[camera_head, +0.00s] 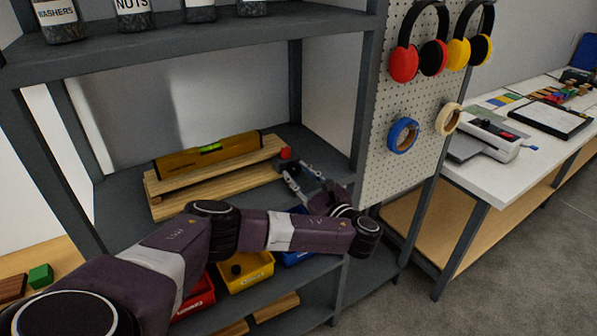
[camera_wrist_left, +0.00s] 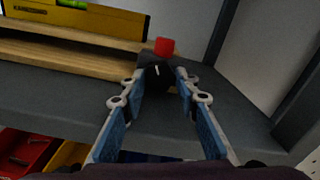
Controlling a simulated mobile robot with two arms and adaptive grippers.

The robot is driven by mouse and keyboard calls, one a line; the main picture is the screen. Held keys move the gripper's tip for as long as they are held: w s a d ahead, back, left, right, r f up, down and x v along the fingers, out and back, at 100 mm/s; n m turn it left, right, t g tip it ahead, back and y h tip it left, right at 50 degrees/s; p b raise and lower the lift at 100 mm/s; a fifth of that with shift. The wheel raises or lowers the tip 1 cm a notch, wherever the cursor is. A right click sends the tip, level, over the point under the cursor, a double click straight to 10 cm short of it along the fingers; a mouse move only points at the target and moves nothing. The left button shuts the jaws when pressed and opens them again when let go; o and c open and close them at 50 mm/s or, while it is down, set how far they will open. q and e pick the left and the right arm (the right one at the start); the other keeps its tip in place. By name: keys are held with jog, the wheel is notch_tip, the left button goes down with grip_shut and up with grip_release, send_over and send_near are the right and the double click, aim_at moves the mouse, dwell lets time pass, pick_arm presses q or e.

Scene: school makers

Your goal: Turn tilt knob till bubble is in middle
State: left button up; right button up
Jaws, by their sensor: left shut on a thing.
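The tilt knob (camera_wrist_left: 159,75) is a black round knob with a white mark, at the right end of the wooden tilt board (camera_head: 220,187). A small red block (camera_head: 285,153) sits just above it. A yellow spirit level (camera_head: 175,162) lies on the board, with a green vial (camera_head: 210,147); the bubble's place is too small to tell. My left gripper (camera_head: 292,172) reaches in from the front and is shut on the knob, one blue-padded finger at each side in the left wrist view (camera_wrist_left: 160,85). My right gripper is not in view.
The board stands on a dark shelf (camera_head: 120,200), with a metal post (camera_head: 365,100) close at right. Red and yellow bins (camera_head: 250,272) are below. Labelled jars (camera_head: 57,18) stand on the upper shelf. A pegboard (camera_head: 425,100) holds earmuffs and tape rolls.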

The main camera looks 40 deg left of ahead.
pick_arm(q)
jog(key=shift+n, duration=1.3)
jog(key=o, duration=1.2)
jog(key=shift+c, duration=0.2)
jog(key=shift+d, duration=0.1)
jog(key=v, duration=1.1)
jog(key=shift+s+d, duration=0.2)
jog(key=shift+d, duration=0.15)
jog(key=shift+f, duration=0.1)
